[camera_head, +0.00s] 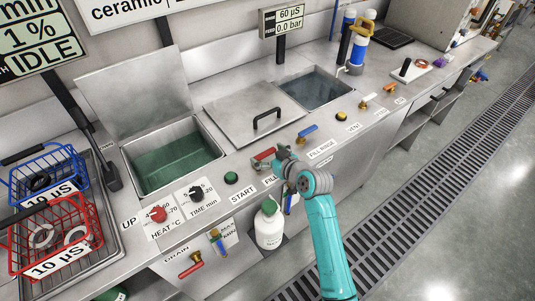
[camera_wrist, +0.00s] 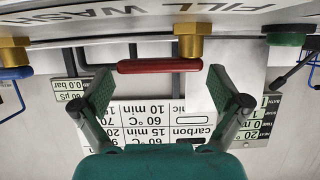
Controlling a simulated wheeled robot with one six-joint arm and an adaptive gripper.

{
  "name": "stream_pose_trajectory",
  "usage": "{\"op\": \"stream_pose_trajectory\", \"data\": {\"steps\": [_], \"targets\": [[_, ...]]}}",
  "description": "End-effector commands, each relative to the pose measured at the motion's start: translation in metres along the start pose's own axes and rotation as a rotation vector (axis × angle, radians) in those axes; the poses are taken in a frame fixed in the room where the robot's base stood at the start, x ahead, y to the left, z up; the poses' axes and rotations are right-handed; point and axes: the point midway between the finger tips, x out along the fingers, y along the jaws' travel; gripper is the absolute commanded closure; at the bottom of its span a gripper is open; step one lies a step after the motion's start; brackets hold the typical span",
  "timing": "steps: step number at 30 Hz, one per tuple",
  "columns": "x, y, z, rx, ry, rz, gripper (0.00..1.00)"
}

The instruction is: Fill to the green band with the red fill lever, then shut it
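The red fill lever (camera_head: 264,155) sits on the front of the bench beside the FILL label. In the wrist view, the red lever (camera_wrist: 158,66) lies crosswise on a brass valve under FILL WASH lettering. My gripper (camera_head: 281,158) is close beside it in the head view. In the wrist view, my gripper (camera_wrist: 163,72) is open, its two fingers spread toward either end of the lever, with no clear contact. The left tank (camera_head: 128,163) is open and holds green liquid.
A blue lever (camera_head: 307,131) stands right of the red one, and a green START button (camera_head: 231,178) left. Another red lever (camera_head: 190,267) is below, by the DRAIN label. A white bottle (camera_head: 268,228) hangs near my arm. Red basket (camera_head: 50,240) and blue basket (camera_head: 48,172) stand left.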

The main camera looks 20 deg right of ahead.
Motion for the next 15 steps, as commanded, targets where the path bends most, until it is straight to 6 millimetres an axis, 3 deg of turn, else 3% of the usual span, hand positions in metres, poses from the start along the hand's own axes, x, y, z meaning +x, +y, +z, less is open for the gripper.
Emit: {"op": "stream_pose_trajectory", "data": {"steps": [1,6,8,15], "targets": [[-0.0001,0.0001,0.0001,0.000,0.000,0.000,0.20],[-0.0002,0.0000,0.0001,0.000,0.000,0.000,0.62],[-0.0002,0.0000,0.0002,0.001,0.000,0.000,0.74],[0.0019,0.0026,-0.0008,-0.019,-0.003,-0.054,0.74]]}}
